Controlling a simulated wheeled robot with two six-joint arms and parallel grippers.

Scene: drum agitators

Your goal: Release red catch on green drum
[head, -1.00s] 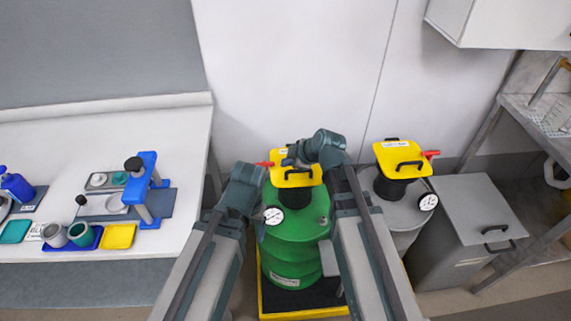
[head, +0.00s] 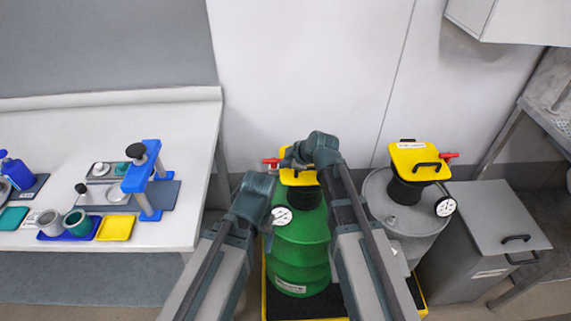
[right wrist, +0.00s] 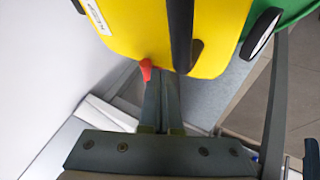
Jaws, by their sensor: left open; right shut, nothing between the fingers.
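The green drum (head: 300,250) stands on a dark platform, with a yellow lid (head: 300,178) and a round dial (head: 282,214). Its red catch (head: 271,162) sticks out left of the lid; in the right wrist view the catch (right wrist: 145,70) shows at the lid's edge. My right gripper (head: 288,160) is over the lid, shut and empty. In the right wrist view its fingers (right wrist: 158,85) end beside the catch; I cannot tell if they touch it. My left gripper (head: 266,232) is open and lower, by the drum's left side, its fingers mostly hidden.
A grey drum (head: 395,230) with its own yellow lid (head: 416,161) and red catch (head: 449,156) stands to the right, close to my right arm. Beyond it is a grey bin (head: 490,225). A white bench (head: 190,120) with small items is on the left. A wall stands behind.

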